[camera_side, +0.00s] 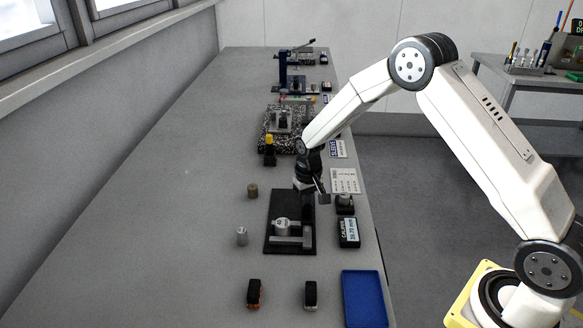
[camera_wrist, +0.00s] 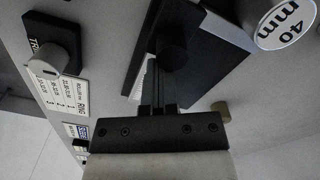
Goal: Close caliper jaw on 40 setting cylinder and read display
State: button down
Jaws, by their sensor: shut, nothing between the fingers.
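The caliper fixture has a dark base plate (camera_side: 281,246) on the bench in the side view. A pale grey cylinder (camera_side: 283,228) stands on it beside a grey bar-shaped jaw (camera_side: 290,241); I cannot tell if they touch. In the wrist view the cylinder top (camera_wrist: 284,18) is marked "40 mm". The caliper display (camera_side: 348,232) stands right of the plate and shows a reading in mm, its digits too small to be sure of. My gripper (camera_side: 319,192) is over the plate's far right end. In the wrist view its fingers (camera_wrist: 158,108) are shut and empty, near a dark round knob (camera_wrist: 172,54).
A black block with a grey knob (camera_side: 344,201) stands right of my gripper, near a printed card (camera_side: 345,181). Loose cylinders, one brown (camera_side: 252,191) and one grey (camera_side: 242,236), stand to the left. A blue tray (camera_side: 365,299) lies at the front. The bench's left side is clear.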

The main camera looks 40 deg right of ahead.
jog(key=shift+d, duration=0.1)
jog(key=shift+w+d, duration=0.2)
jog(key=shift+w, duration=0.05)
jog(key=shift+d, duration=0.1)
jog(key=shift+w+r, duration=0.1)
jog(key=shift+r, duration=0.05)
dwell(0.3)
jog(key=shift+r, duration=0.2)
notch_tip(320, 180, up, 6)
jog(key=shift+r, duration=0.15)
dwell(0.7)
dwell(0.3)
